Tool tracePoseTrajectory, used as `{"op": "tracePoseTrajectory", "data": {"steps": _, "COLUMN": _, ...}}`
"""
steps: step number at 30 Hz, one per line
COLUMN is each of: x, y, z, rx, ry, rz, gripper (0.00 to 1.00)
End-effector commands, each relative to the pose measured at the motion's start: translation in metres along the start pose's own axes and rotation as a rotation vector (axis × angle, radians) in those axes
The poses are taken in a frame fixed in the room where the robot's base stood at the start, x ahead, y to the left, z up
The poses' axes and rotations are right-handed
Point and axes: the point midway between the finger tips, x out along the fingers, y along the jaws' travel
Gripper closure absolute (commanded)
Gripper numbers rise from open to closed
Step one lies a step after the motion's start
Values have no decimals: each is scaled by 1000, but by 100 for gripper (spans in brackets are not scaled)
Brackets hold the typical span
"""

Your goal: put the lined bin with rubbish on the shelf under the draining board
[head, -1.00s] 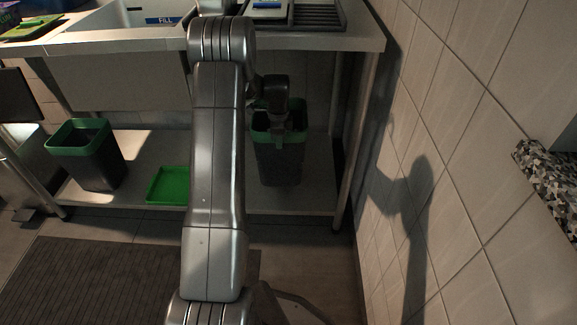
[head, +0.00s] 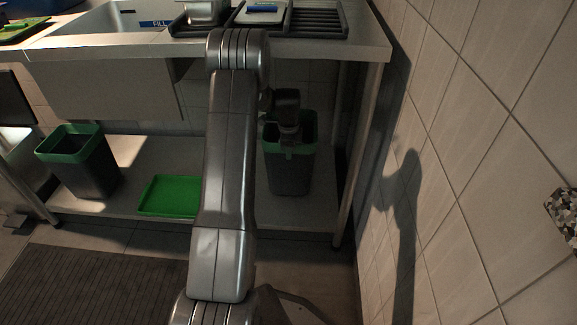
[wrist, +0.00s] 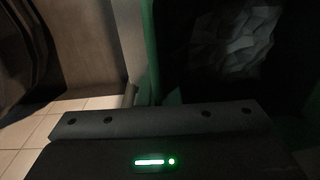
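The lined bin with rubbish (head: 289,172) is dark with a green rim and stands upright below the draining board (head: 318,22), within the outline of the shelf (head: 120,205). Whether its base touches the shelf is unclear. My gripper (head: 290,138) is at the near part of its rim and appears shut on it; the fingertips are too dark to make out. In the wrist view the bin's green rim (wrist: 150,50) is close ahead, with pale crumpled material (wrist: 235,35) inside the dark opening.
Another dark bin with a green rim (head: 78,165) stands on the shelf at the left. A green tray (head: 170,197) lies between the bins, partly behind my arm. A table leg (head: 358,150) and the tiled wall (head: 470,150) are close on the right.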

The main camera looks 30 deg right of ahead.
Motion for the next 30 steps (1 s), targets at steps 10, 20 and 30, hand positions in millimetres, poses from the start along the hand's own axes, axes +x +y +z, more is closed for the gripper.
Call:
{"op": "tracePoseTrajectory", "data": {"steps": 10, "x": 46, "y": 1, "z": 0, "rx": -1, "ry": 0, "rz": -3, "gripper": 100}}
{"op": "tracePoseTrajectory", "data": {"steps": 20, "x": 48, "y": 1, "z": 0, "rx": -1, "ry": 0, "rz": -4, "gripper": 100}}
{"op": "tracePoseTrajectory", "data": {"steps": 30, "x": 51, "y": 2, "z": 0, "rx": 0, "ry": 0, "rz": -1, "gripper": 75}}
